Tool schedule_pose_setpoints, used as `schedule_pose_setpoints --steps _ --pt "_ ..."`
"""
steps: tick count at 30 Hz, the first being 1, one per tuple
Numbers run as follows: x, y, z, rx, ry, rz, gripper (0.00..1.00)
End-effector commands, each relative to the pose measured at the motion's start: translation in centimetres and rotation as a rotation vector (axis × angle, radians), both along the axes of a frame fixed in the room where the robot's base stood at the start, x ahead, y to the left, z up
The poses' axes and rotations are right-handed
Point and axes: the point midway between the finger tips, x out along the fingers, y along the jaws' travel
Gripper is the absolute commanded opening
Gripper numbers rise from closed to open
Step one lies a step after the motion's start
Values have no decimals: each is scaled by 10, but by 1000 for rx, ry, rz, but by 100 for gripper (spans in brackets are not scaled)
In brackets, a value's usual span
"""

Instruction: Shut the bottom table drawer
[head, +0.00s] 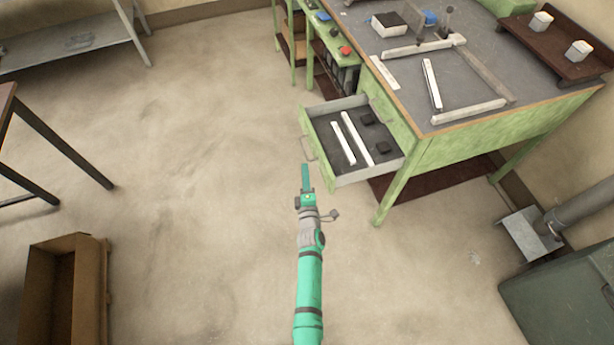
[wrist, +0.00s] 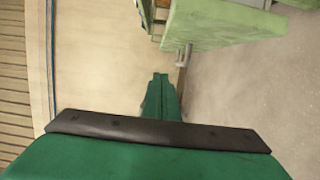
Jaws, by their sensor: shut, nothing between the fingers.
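The open drawer (head: 345,105) sticks out to the left from the green table (head: 470,133) in the head view. Its green front (head: 321,165) carries a handle (head: 308,148). Inside lie two white bars (head: 357,138) and small dark blocks (head: 383,147). My gripper (head: 306,166) is shut and empty, just in front of the drawer's front near the handle. In the wrist view the closed fingertips (wrist: 160,78) point toward the handle (wrist: 184,56) on the green front (wrist: 212,24); whether they touch it I cannot tell.
White and grey profiles (head: 432,84) lie on the table top. A green side stand (head: 325,45) with dark items is behind the drawer. A wooden crate (head: 62,290) stands at lower left. A dark green box (head: 560,300) is at lower right. The floor left of the drawer is clear.

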Motion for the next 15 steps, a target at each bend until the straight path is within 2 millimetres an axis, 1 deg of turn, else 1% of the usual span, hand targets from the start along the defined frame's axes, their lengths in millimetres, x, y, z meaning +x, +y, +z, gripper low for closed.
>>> schedule_pose_setpoints --steps 1,3,9,12,15 --pt "10 0 1 0 -1 0 0" --pt "21 2 1 1 -1 1 0" --pt "49 4 0 0 0 1 0" --pt "61 5 1 2 0 1 0" --pt "63 -6 0 0 0 -4 0"
